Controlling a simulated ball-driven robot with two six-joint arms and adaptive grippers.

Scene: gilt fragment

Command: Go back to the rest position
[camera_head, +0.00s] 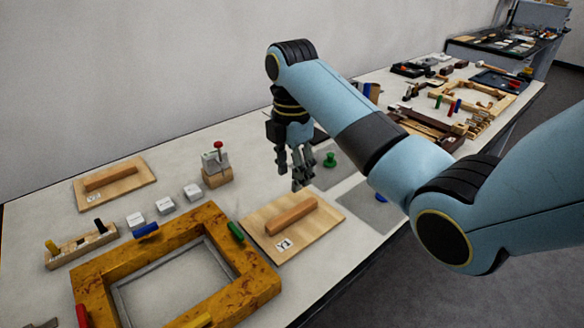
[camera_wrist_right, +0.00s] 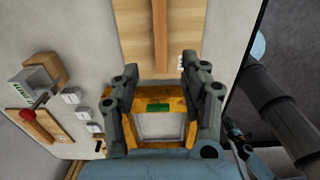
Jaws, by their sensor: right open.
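My right gripper (camera_head: 298,178) hangs from the blue arm, fingers down, above the table just behind the tan board (camera_head: 262,222) marked YJ. It is open and empty. In the right wrist view its two fingers (camera_wrist_right: 160,78) stand apart, with a board and its wooden bar (camera_wrist_right: 161,35) and a green piece (camera_wrist_right: 158,107) on the yellow frame visible beyond them. The arm crosses the head view from the right and hides part of the table. My left gripper is not in view.
A worn yellow frame (camera_head: 262,285) lies at the front. A red-knobbed device (camera_head: 217,170) stands left of my right gripper, beside small white blocks (camera_head: 165,206). A green knob (camera_head: 330,160) is close on the right. Trays and a wooden frame (camera_head: 490,92) fill the far table.

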